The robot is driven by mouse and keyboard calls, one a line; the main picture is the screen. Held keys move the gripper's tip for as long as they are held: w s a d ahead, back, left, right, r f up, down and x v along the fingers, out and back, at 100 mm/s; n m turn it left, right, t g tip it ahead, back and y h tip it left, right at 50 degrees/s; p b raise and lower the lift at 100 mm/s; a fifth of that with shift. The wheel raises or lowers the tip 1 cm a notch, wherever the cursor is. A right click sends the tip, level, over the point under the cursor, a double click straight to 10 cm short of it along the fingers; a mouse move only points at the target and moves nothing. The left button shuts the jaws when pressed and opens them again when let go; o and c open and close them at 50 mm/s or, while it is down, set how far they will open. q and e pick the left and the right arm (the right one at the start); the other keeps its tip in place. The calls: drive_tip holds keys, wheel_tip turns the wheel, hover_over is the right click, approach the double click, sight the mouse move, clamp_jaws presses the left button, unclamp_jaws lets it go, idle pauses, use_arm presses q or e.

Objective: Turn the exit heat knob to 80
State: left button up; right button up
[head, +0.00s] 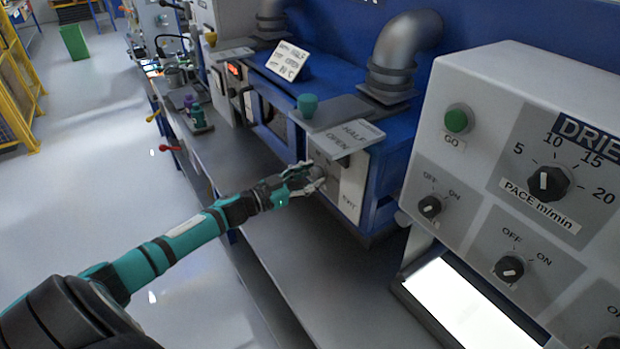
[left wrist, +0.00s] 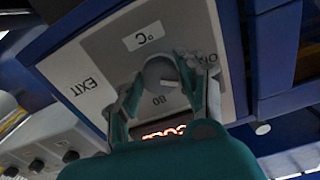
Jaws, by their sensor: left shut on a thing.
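The exit panel (head: 352,190), pale with the word EXIT, is on the blue machine's front in the head view. It also shows turned over in the left wrist view (left wrist: 98,62). The round grey knob (left wrist: 160,72) carries a white pointer mark directed to the right in the picture, slightly downward. The number 80 is printed just below the knob there. My left gripper (head: 308,182) is at the panel, its fingers (left wrist: 163,88) shut on the knob from both sides. In the head view the gripper partly hides the knob. My right gripper is out of view.
A red-lit display (left wrist: 163,131) is partly covered by my gripper. A HALF OPEN plate (head: 350,138) juts out above the panel. The grey drier control box (head: 480,90) stands at the right. A grey ledge (head: 300,260) runs below the gripper.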

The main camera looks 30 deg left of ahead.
use_arm(q)
drive_tip(key=m+b, duration=0.1)
drive_tip(key=m, duration=0.3)
drive_tip(key=shift+m, duration=0.3)
drive_tip(key=m+b, duration=0.1)
drive_tip(key=m, duration=0.2)
drive_tip(key=shift+m, duration=0.4)
drive_tip(key=m+b, duration=0.2)
drive_tip(key=m, duration=0.2)
drive_tip(key=shift+m+b, duration=0.9)
drive_tip(key=shift+m, duration=0.8)
drive_tip(key=o, duration=1.1)
drive_tip(key=shift+r, duration=0.1)
drive_tip(key=shift+o, duration=0.2)
drive_tip(key=shift+a, duration=0.1)
